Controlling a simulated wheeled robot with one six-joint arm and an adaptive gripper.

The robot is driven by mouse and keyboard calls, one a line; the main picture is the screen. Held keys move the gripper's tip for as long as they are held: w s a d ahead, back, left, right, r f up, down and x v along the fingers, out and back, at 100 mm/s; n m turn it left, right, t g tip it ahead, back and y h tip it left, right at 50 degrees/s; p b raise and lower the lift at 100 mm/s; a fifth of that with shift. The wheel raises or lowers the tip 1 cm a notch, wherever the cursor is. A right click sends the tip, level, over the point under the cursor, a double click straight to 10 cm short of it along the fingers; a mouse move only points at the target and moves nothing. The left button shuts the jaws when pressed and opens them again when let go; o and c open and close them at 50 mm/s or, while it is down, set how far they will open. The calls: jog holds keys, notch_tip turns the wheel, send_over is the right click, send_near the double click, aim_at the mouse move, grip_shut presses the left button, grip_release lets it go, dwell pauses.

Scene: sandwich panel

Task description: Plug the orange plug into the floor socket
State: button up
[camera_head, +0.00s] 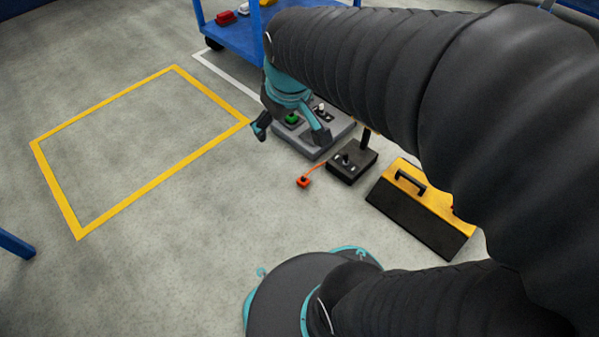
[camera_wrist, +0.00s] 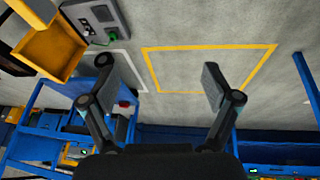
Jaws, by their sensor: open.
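The orange plug (camera_head: 303,182) lies on the floor in the head view, with a short orange cord leading to a black box (camera_head: 352,166) that has a dark upright post. A grey panel (camera_head: 312,146) with a green button and a light-coloured knob lies behind it. I cannot tell which part is the floor socket. My gripper (camera_head: 291,132) is open, its fingers spread in front of the grey panel, up and left of the plug. In the wrist view my gripper (camera_wrist: 157,68) is open and empty. The grey panel (camera_wrist: 97,18) shows there at upper left; the plug is not seen.
A yellow and black toolbox (camera_head: 423,207) stands right of the black box. A blue cart (camera_head: 232,38) with small items stands at the back; it also shows in the wrist view (camera_wrist: 40,140). The floor inside the yellow outline (camera_head: 160,178) is clear. A blue bar (camera_head: 16,245) is at far left.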

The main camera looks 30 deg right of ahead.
jog(key=w+d+f+n+g+p, duration=0.1)
jog(key=w+d+f+n, duration=0.3)
jog(key=w, duration=0.5)
jog(key=n+g+p, duration=0.3)
jog(key=n+p, duration=0.1)
jog(key=n, duration=0.3)
send_over(303, 177)
notch_tip(303, 177, down, 35)
jog(key=shift+w+d, duration=0.1)
jog(key=shift+d, duration=0.25)
jog(key=shift+f, duration=0.15)
notch_tip(303, 177, down, 8)
jog(key=shift+f, duration=0.2)
jog(key=shift+f, duration=0.1)
jog(key=shift+s+a+f+b, duration=0.1)
jog(key=shift+a+f+b, duration=0.1)
jog(key=shift+f, duration=1.05)
jog(key=shift+s+a+f+b, duration=0.1)
jog(key=shift+f+b, duration=0.1)
jog(key=shift+f, duration=1.05)
